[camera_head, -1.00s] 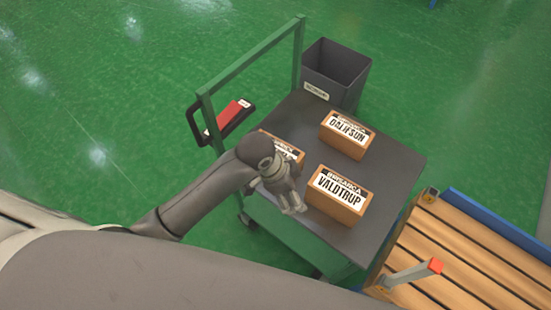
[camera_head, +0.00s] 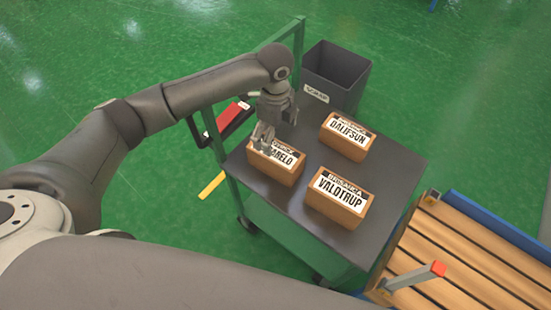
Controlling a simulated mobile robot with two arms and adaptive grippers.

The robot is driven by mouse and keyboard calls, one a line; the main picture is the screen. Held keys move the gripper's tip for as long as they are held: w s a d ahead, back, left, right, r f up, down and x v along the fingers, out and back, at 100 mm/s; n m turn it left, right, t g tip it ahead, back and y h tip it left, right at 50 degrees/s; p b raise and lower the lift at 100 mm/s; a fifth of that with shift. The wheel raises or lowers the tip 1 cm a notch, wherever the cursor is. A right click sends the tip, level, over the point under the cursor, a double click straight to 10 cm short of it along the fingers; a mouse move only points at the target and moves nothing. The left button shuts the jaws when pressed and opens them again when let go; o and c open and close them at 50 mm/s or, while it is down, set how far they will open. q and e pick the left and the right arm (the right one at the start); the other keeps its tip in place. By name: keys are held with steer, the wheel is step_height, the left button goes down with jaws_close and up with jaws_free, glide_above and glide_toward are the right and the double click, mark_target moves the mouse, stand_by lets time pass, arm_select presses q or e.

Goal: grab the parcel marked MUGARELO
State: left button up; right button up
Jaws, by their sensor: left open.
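The parcel marked MUGARELO (camera_head: 277,170) is a brown box on the left part of the dark cart top. Its label is partly covered by my gripper, and only the end "ARELO" reads clearly. My left gripper (camera_head: 264,137) is open and points down at the left end of this parcel, over or beside its top edge. I cannot tell whether the fingers touch the box. My right gripper is not in view.
Parcels marked DALIFSUN (camera_head: 347,142) and VALDTRUP (camera_head: 338,205) stand on the same cart top (camera_head: 393,170). The cart's green handle frame (camera_head: 299,60) rises behind my arm. A grey bin (camera_head: 338,75) stands behind the cart. A wooden slatted pallet (camera_head: 455,250) lies at lower right.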

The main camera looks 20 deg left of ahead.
mark_target(275, 151)
arm_select(q)
step_height(275, 151, down, 10)
steer(key=shift+w+r, duration=0.15)
steer(key=shift+r, duration=0.05)
stand_by(0.3)
steer(key=shift+r, duration=0.1)
steer(key=c, duration=1.4)
